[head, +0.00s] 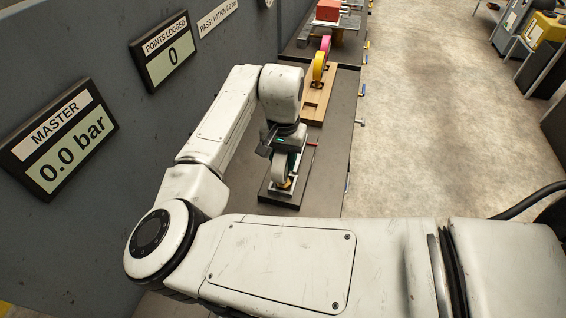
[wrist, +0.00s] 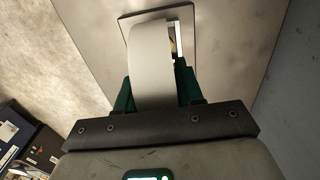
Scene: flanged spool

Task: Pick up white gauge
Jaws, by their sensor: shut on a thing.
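The white gauge (wrist: 152,55) is a rounded, wide-rimmed piece seen edge-on in the wrist view, between the two green fingers of my gripper (wrist: 157,92). The fingers are shut on its sides. In the head view the white gauge (head: 279,168) is upright below my gripper (head: 284,150), partly hidden by the wrist. It is over a dark stand (head: 282,197) with a small orange part near its front. I cannot tell whether the gauge touches the stand.
A short red handle (head: 312,144) sticks out right of the stand. A grey wall with display panels (head: 58,138) runs along the left. Open floor lies right.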

